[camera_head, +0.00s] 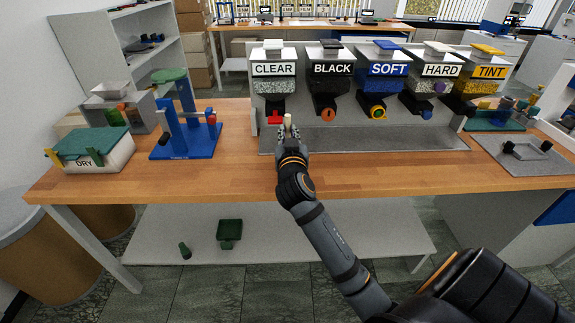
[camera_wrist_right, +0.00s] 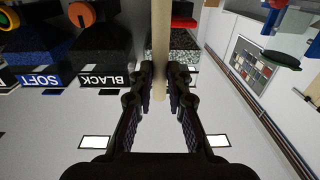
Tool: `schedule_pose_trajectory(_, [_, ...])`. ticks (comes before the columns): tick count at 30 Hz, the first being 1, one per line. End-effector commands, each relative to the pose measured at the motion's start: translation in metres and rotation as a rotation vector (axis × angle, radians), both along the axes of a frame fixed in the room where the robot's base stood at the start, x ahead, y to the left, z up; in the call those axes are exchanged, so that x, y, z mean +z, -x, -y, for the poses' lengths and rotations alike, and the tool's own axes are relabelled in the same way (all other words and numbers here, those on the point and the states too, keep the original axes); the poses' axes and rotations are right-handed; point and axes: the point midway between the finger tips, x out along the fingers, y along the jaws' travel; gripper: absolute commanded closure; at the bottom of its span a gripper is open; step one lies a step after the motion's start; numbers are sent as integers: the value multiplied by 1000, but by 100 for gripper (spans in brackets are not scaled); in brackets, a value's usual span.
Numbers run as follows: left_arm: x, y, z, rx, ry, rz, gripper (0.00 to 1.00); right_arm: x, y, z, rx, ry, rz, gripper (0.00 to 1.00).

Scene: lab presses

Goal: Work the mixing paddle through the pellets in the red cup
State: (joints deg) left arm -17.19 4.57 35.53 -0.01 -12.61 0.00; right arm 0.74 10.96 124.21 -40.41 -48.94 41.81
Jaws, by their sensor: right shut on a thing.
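My right gripper (camera_head: 291,146) is in front of the CLEAR hopper, above the front of the grey dispenser base. It is shut on a pale beige stick, seemingly the mixing paddle (camera_head: 288,122), which stands about upright. In the right wrist view the stick (camera_wrist_right: 161,45) runs between the two fingers (camera_wrist_right: 161,95). The paddle's lower end is hidden behind my gripper in the head view. I cannot clearly make out the red cup or the pellets in it; the gripper may cover them. My left gripper is not in view.
The CLEAR hopper (camera_head: 273,86) has a red part (camera_head: 275,117) below it. BLACK, SOFT, HARD and TINT hoppers stand to its right. A blue press (camera_head: 185,140) and a DRY box (camera_head: 92,157) are at left. The wooden bench front (camera_head: 230,179) is clear.

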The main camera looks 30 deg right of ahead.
Motion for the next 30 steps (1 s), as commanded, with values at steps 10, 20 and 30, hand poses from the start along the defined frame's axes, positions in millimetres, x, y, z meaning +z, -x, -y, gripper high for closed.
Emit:
schedule_pose_trajectory(10, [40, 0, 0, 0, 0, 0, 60, 48, -2, 1, 0, 2, 1, 100])
schedule_pose_trajectory(20, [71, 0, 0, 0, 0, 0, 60, 86, -4, 2, 0, 0, 1, 100])
schedule_pose_trajectory(30, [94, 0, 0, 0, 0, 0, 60, 114, -6, 3, 0, 1, 0, 100])
